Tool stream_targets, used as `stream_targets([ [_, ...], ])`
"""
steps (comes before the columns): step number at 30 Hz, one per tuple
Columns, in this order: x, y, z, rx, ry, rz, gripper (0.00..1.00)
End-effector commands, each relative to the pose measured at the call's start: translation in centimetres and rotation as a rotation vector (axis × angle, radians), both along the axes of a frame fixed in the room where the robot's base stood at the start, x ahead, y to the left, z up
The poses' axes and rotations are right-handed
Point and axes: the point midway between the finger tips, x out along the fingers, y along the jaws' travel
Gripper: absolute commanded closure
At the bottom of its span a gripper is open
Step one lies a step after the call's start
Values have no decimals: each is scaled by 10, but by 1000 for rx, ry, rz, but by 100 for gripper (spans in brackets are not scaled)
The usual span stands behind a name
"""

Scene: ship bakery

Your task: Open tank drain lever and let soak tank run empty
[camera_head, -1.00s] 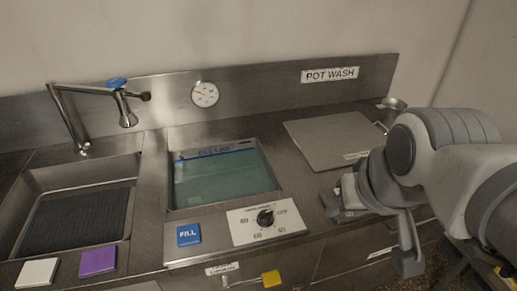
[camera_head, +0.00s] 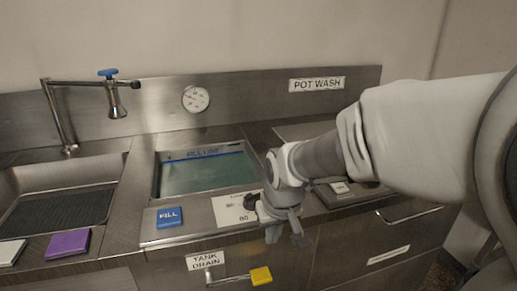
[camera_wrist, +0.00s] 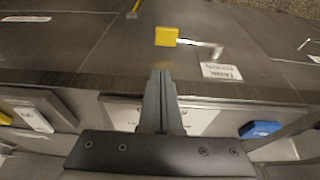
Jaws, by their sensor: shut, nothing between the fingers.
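The tank drain lever is a metal rod with a yellow grip (camera_head: 261,276) on the front panel, below and right of its TANK DRAIN label (camera_head: 205,260). The grip also shows in the wrist view (camera_wrist: 166,36), ahead of my fingertips and apart from them. The rod lies sideways along the panel. The soak tank (camera_head: 156,183) holds greenish water up near the blue fill line. My gripper (camera_head: 287,238) is over the counter's front edge, above and slightly right of the lever. In the wrist view its fingers (camera_wrist: 161,73) are together and empty.
A blue FILL button (camera_head: 170,217) and a white dial panel (camera_head: 228,208), partly hidden by my gripper, sit on the counter's front strip. A sink with a faucet (camera_head: 116,108) is at left, with a purple block (camera_head: 68,244) before it. A drawer handle (camera_head: 410,217) juts out at right.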

Motion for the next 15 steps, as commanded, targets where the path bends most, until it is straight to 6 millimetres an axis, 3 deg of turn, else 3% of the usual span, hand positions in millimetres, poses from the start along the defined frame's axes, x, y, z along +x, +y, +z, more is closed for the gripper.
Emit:
stream_targets([
  [1, 3, 4, -13, 0, 7, 7, 100],
  [4, 6, 8, -22, 1, 12, 15, 100],
  [15, 8, 10, -23, 2, 13, 17, 100],
])
